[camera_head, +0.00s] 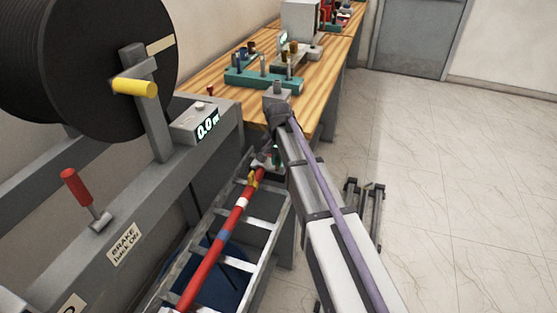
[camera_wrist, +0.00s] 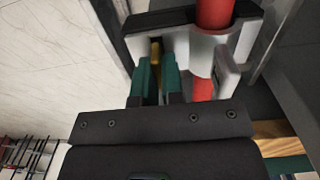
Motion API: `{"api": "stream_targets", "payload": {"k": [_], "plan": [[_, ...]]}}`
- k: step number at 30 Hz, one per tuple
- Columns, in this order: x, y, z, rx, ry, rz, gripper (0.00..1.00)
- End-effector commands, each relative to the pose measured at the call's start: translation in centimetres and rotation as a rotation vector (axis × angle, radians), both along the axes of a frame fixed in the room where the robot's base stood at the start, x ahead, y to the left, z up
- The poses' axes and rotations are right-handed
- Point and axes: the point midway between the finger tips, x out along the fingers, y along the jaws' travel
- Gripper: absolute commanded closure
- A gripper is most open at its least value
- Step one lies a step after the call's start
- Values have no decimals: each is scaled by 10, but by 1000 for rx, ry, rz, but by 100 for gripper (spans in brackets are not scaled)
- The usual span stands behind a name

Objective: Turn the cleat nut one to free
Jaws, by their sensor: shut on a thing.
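In the wrist view my gripper (camera_wrist: 156,68) has its two green fingers closed around a small brass-yellow piece, the cleat nut (camera_wrist: 155,52). The nut stands beside the red cable at the pale grey cleat (camera_wrist: 178,42); the fingers hide most of it. The red cable (camera_wrist: 215,12) passes through the cleat and shows again below it. In the head view the cable (camera_head: 205,262) runs up along the ladder tray to the cleat (camera_head: 262,162), where my gripper (camera_head: 275,156) is small and partly hidden by my arm.
A grey ladder tray (camera_head: 262,222) stands beside the bench. A black cable drum (camera_head: 95,60) and a grey box with a 0.0 display (camera_head: 205,125) are at left. A wooden workbench (camera_head: 225,72) with teal fixtures (camera_head: 262,80) lies behind. The floor at right (camera_head: 460,190) is clear.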

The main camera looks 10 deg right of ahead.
Motion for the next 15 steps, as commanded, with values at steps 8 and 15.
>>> {"api": "stream_targets", "payload": {"k": [8, 15], "plan": [[0, 0, 0, -1, 1, 1, 76], [0, 0, 0, 0, 0, 0, 66]]}}
